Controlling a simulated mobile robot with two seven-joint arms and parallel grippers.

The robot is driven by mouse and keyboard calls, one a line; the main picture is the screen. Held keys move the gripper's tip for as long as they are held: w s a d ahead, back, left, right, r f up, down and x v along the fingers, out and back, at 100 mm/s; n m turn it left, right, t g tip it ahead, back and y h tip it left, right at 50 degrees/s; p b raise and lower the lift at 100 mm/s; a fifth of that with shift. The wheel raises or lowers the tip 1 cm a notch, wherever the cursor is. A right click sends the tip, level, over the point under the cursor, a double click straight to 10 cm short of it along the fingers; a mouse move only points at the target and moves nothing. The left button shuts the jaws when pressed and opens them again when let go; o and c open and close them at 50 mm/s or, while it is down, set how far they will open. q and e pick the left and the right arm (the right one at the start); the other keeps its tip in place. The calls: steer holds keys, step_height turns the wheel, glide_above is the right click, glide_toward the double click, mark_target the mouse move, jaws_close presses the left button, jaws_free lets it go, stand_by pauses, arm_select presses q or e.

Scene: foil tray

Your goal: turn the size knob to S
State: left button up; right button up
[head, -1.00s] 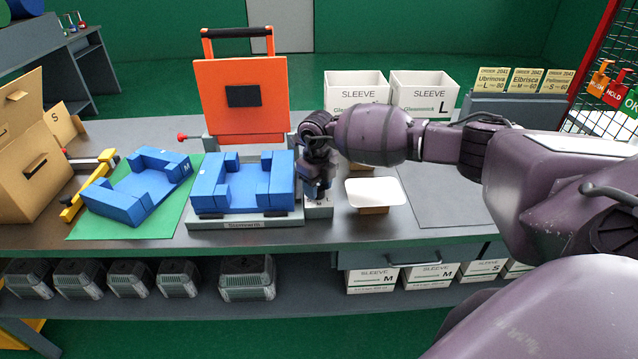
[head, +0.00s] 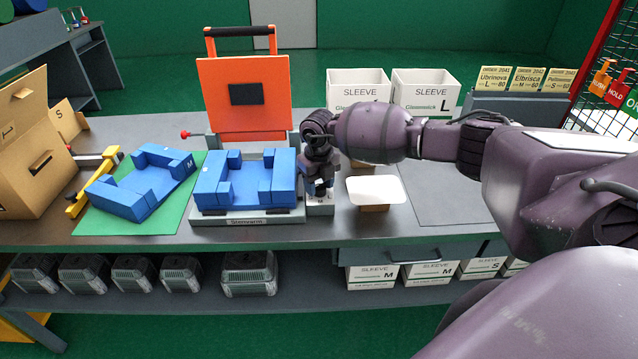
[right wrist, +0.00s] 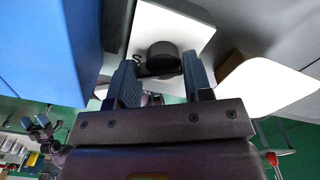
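The sealing machine (head: 258,218) has a raised orange lid (head: 212,88) and a grey block (head: 319,208) at its right front corner. In the right wrist view a round black knob (right wrist: 163,55) stands on a pale plate (right wrist: 190,28). My right gripper (head: 320,188) points down over the grey block. In the right wrist view its two fingers (right wrist: 160,82) are apart, with the knob between and just beyond the tips.
A blue holder (head: 212,200) sits on the machine, just left of my right gripper. Another blue holder marked M (head: 120,202) lies on a green mat (head: 160,222). A white-topped piece (head: 376,190) is close on the right. Two sleeve boxes (head: 358,84) stand behind.

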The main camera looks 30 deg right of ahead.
mark_target(319, 185)
steer(key=o, duration=0.4)
step_height(319, 185, up, 11)
stand_by(0.5)
stand_by(0.5)
